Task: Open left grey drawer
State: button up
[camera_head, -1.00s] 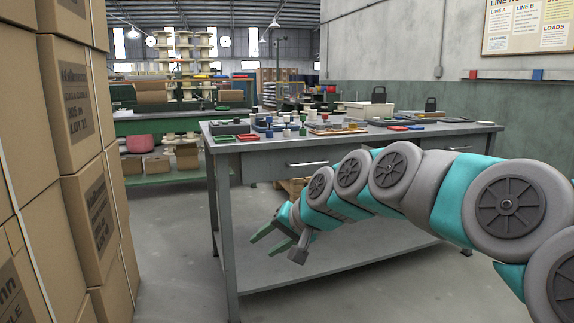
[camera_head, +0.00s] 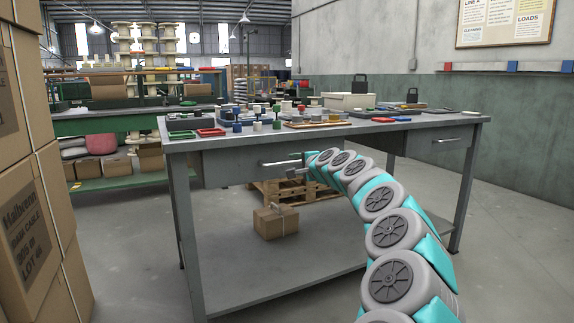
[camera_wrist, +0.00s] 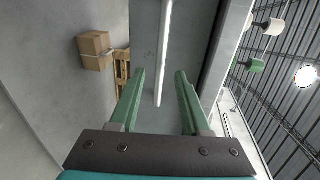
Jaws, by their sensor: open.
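The left grey drawer (camera_head: 228,167) is under the workbench top and looks closed. Its pale bar handle (camera_head: 272,163) runs across its front. My gripper (camera_head: 298,168) is at the right end of this handle in the head view, where the fingers are small and partly hidden by the arm. In the wrist view, my gripper's two green fingers (camera_wrist: 160,76) are open, with the handle (camera_wrist: 165,45) running lengthwise in the gap between them. The fingers are not closed on the handle, and a gap shows on each side of it.
The workbench (camera_head: 330,131) carries small trays, spools and a pale box. A second drawer handle (camera_head: 447,140) is at the right. A cardboard box (camera_head: 275,221) stands on the lower shelf and a pallet (camera_head: 300,188) lies behind. Stacked cartons (camera_head: 35,230) stand at the left.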

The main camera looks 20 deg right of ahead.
aim_at(289, 163)
jog(key=shift+x, duration=2.15)
jog(key=shift+w, duration=0.25)
grip_shut()
